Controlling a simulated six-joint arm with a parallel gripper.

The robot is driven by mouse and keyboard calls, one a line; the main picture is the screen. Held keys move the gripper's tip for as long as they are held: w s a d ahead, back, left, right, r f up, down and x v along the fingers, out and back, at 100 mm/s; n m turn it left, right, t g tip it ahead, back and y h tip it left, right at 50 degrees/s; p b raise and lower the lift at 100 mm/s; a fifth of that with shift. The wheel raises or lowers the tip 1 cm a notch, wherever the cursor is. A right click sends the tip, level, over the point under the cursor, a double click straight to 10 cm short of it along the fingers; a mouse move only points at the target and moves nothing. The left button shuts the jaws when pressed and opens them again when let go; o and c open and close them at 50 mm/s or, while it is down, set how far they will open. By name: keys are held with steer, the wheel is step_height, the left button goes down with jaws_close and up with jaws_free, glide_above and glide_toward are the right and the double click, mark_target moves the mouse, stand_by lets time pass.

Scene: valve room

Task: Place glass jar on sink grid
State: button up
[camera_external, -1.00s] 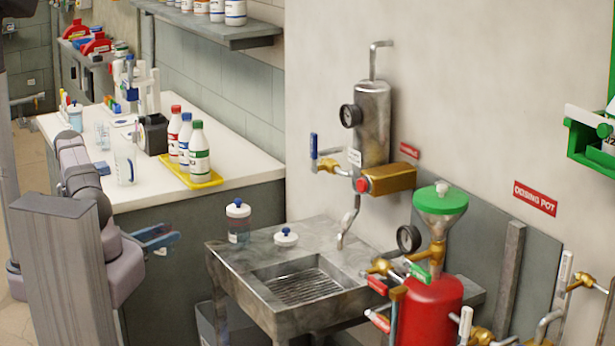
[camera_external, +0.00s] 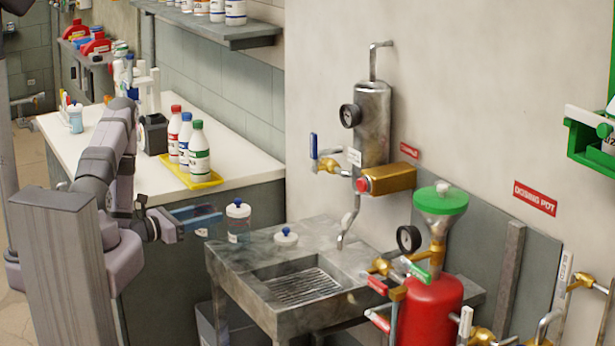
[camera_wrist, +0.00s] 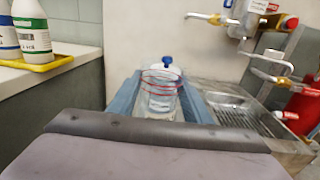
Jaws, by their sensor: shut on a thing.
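My gripper (camera_external: 198,217) has blue fingers and is left of the sink in the external view. In the wrist view my gripper (camera_wrist: 160,100) is shut on a clear open glass jar (camera_wrist: 161,84) with red lines around it. The jar looks upright; in the external view it is mostly hidden by the fingers. The sink grid (camera_external: 303,286) is the ribbed floor of the metal basin, right of and below my gripper. It also shows at the right in the wrist view (camera_wrist: 232,106). Nothing stands on the grid.
A lidded jar (camera_external: 238,222) with a blue knob stands on the sink's left deck, close to my fingertips. A loose white lid (camera_external: 286,238) lies beside it. A spout (camera_external: 348,225) hangs behind the basin. The counter (camera_external: 245,170) with bottles is behind my arm.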

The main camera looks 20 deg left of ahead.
steer(key=d+r+m+g+h+b, duration=0.2)
steer(key=d+r+g, duration=0.1)
steer(key=d, duration=0.5)
steer(key=d+r+m+g+h+b, duration=0.2)
steer(key=d+r, duration=0.1)
steer(key=d, duration=0.5)
steer(key=shift+s+a+f, duration=0.1)
steer(key=shift+f, duration=2.35)
steer(key=shift+s+a+f, duration=0.1)
steer(key=shift+f, duration=2.3)
steer(key=shift+f, duration=0.2)
steer(key=o, duration=1.2)
steer(key=shift+r, duration=0.1)
